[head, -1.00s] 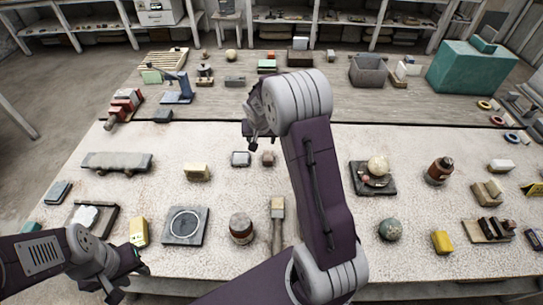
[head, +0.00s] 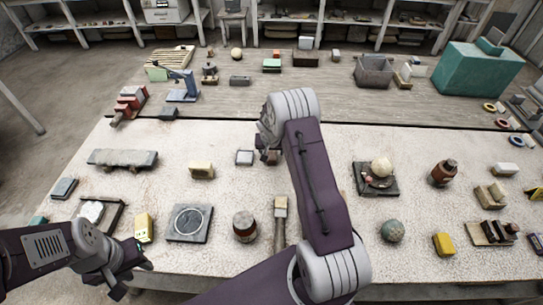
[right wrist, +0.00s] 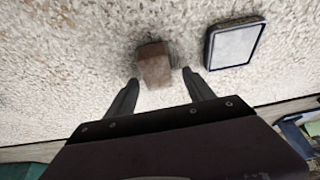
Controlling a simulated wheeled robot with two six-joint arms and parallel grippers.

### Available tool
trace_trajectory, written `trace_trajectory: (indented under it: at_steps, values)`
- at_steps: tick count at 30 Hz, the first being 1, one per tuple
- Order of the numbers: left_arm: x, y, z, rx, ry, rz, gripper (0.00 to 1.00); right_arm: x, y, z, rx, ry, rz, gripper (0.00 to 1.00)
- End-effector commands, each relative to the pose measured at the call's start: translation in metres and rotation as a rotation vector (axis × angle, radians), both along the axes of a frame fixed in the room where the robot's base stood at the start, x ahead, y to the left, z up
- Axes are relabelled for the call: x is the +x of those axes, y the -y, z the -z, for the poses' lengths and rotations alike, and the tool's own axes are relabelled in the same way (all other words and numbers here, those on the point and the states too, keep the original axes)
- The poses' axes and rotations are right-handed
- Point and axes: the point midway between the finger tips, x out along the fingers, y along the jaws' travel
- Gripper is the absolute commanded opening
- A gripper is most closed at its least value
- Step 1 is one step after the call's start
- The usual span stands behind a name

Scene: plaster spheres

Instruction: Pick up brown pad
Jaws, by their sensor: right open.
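The brown pad (right wrist: 154,64) is a small reddish-brown block on the speckled pale tabletop. In the right wrist view it sits between and slightly beyond the fingertips of my right gripper (right wrist: 160,77). The gripper is open and empty, with a finger on either side of the pad's near end. In the head view my right gripper (head: 265,149) is over the pad and hides most of it. My left gripper (head: 132,278) is at the table's front left, with its fingers apart and nothing between them.
A dark-framed pale tile (right wrist: 235,43) lies just right of the pad in the wrist view; it also shows in the head view (head: 244,158).

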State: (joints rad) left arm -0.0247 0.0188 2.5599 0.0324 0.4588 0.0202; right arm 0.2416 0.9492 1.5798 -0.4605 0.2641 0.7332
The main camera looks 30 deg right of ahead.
Motion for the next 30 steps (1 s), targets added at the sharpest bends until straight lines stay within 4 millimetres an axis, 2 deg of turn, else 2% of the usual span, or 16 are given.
trace_trajectory:
  at_steps: [3, 8, 11, 15, 24, 30]
  values:
    - [0.0, 0.0, -0.001, 0.0, 0.0, 0.0, 0.36, 0.002, 0.002, 0.008, 0.0, 0.0, -0.001, 0.62]
    - [0.0, 0.0, 0.0, 0.0, 0.0, 0.0, 0.36, 0.003, 0.002, 0.008, -0.001, 0.001, -0.001, 0.62]
    - [0.0, 0.0, 0.0, 0.0, 0.0, 0.0, 0.36, 0.003, 0.002, 0.008, -0.001, 0.001, 0.0, 0.4]
    - [0.0, 0.0, 0.0, 0.0, 0.0, 0.0, 0.36, 0.003, 0.002, 0.008, -0.001, 0.001, 0.0, 0.01]
    - [0.0, 0.0, 0.0, 0.0, 0.0, 0.0, 0.36, 0.003, 0.002, 0.006, -0.001, 0.001, 0.0, 0.0]
    - [0.0, 0.0, 0.001, 0.0, 0.0, 0.0, 0.36, 0.004, 0.002, -0.019, -0.002, 0.005, 0.001, 0.0]
